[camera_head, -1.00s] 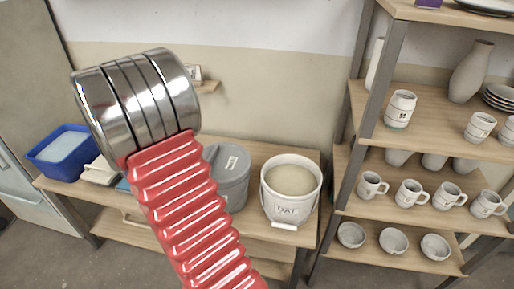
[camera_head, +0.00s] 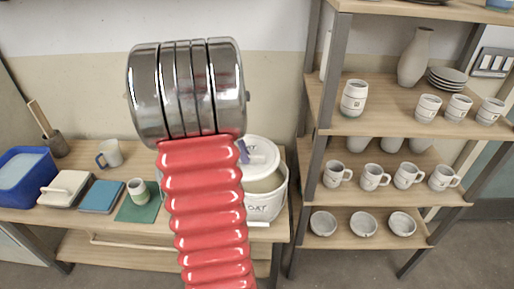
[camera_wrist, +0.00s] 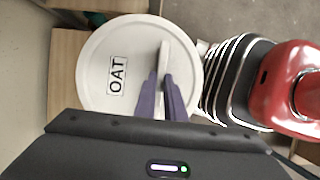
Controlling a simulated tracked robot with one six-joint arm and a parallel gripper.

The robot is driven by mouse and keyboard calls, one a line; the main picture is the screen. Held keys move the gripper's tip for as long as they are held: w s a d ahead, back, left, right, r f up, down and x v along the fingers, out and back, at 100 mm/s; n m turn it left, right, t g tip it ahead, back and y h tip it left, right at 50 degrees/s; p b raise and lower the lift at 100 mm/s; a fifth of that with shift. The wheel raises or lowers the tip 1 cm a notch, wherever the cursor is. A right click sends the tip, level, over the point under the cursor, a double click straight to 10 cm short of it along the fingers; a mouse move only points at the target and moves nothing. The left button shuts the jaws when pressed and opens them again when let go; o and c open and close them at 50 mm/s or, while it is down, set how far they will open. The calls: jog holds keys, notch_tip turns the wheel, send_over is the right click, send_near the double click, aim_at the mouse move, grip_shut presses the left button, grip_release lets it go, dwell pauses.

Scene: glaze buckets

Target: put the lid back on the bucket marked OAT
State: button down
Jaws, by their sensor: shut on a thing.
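The white bucket marked OAT (camera_head: 264,208) stands upright at the right end of the wooden bench in the head view. Pale glaze shows in its opening. The round white lid (camera_head: 262,150) is above the bucket's back left part, and my arm hides its left side. I cannot tell whether lid and rim touch. In the wrist view the lid (camera_wrist: 100,85) shows its OAT label and a raised bar handle. My gripper (camera_wrist: 162,82) has its purple fingers shut on that handle. In the head view only a bit of my gripper (camera_head: 242,152) shows beside my arm.
On the bench (camera_head: 60,215) are a blue tub (camera_head: 25,180), a white-topped block (camera_head: 65,188), a blue book (camera_head: 100,196) and a small cup (camera_head: 138,190) on a green mat. A shelf rack (camera_head: 312,190) with mugs and bowls stands close right of the bucket.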

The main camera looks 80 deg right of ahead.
aim_at(256, 164)
jog(key=s+d, duration=0.2)
jog(key=s, duration=0.1)
jog(key=shift+s+d+r, duration=0.1)
jog(key=shift+s+r, duration=0.05)
jog(key=shift+f, duration=3.15)
jog(key=shift+s, duration=0.1)
jog(key=shift+f, duration=0.8)
dwell(1.0)
jog(key=c, duration=1.3)
grip_release()
